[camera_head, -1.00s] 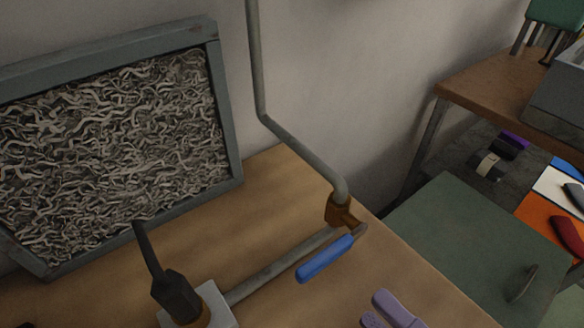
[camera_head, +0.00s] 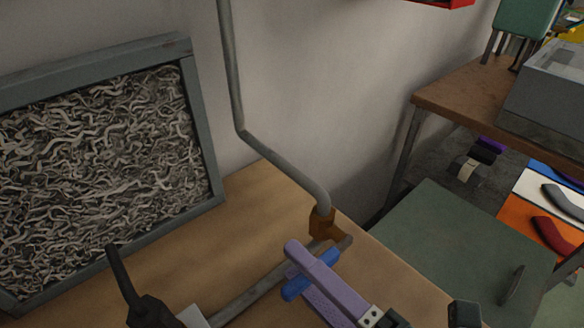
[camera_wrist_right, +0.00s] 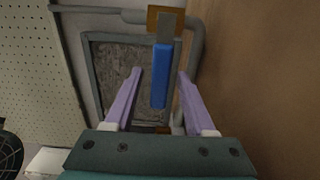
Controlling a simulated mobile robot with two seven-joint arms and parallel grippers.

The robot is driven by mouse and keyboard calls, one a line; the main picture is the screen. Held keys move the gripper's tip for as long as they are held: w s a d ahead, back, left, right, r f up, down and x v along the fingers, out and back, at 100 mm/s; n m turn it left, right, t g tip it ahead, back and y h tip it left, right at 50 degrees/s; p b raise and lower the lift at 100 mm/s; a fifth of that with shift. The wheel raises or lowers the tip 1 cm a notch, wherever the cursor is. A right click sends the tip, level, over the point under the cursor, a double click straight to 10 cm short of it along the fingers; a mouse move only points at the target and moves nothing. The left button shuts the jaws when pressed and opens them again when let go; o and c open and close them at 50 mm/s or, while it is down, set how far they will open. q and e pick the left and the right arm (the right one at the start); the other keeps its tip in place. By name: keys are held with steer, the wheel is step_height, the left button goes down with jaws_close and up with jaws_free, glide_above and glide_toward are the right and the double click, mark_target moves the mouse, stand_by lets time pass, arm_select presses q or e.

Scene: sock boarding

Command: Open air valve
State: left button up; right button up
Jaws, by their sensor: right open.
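The air valve has a brass body (camera_head: 322,223) on a grey pipe at the back of the wooden table. Its blue lever handle (camera_head: 296,288) points toward the lower left, roughly along the pipe, and is partly hidden behind my gripper. In the right wrist view the blue handle (camera_wrist_right: 160,78) hangs below the brass valve body (camera_wrist_right: 166,19). My right gripper (camera_wrist_right: 158,82) has two purple fingers, open, with the handle showing between them; I cannot tell whether either finger touches it. In the head view the right gripper (camera_head: 318,270) overlaps the handle. My left gripper is not in view.
A grey-framed panel of tangled strips (camera_head: 100,160) leans at the left. A black tool-like part (camera_head: 135,300) stands at the lower left by the pipe. A green surface (camera_head: 440,235) and a wooden shelf (camera_head: 465,95) lie to the right.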

jaws_close()
stand_by(0.3)
stand_by(1.1)
